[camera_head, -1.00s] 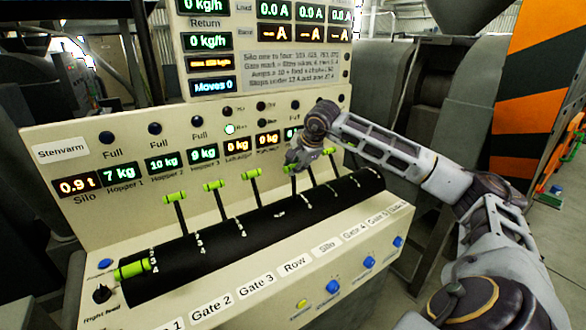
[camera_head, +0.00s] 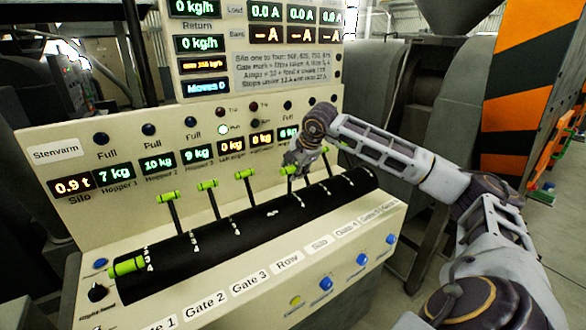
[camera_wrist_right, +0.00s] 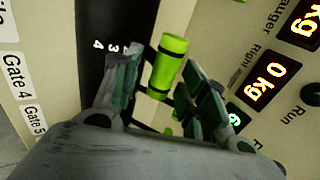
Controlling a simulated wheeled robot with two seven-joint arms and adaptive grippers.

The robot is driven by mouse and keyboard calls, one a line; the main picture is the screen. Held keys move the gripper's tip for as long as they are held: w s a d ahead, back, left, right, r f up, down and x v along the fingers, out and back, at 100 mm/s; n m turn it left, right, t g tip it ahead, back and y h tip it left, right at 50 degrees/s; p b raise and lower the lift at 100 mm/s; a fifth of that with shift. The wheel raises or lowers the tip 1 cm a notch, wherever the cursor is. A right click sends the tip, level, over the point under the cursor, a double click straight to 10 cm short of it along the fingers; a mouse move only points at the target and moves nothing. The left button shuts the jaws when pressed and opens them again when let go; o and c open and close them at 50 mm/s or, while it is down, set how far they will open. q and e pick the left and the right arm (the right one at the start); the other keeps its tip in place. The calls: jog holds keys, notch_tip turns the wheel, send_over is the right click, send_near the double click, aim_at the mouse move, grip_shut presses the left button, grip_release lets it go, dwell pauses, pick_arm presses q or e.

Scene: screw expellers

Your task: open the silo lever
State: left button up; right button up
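The silo lever has a bright green cylindrical handle (camera_head: 289,170) on a dark stem and stands up from the black drum (camera_head: 215,238), behind the "Silo" label (camera_head: 320,244). My right gripper (camera_head: 301,166) is at this handle and partly covers it. In the right wrist view a green handle (camera_wrist_right: 168,62) shows between the two spread fingers of my right gripper (camera_wrist_right: 160,85). The fingers look open, with a gap beside the handle; contact cannot be told. My left gripper is out of view.
Other green-handled levers stand close by: row (camera_head: 245,174), gate 3 (camera_head: 207,185) and gate 2 (camera_head: 168,196). One lever at the left end (camera_head: 127,265) lies tilted toward the front. The display panel (camera_head: 170,150) rises just behind. Blue buttons (camera_head: 326,284) line the lower front.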

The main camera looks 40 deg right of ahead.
jog(key=shift+a+r, duration=0.35)
jog(key=v, duration=1.1)
jog(key=shift+s+d+r, duration=0.2)
jog(key=shift+f, duration=0.1)
dwell(0.5)
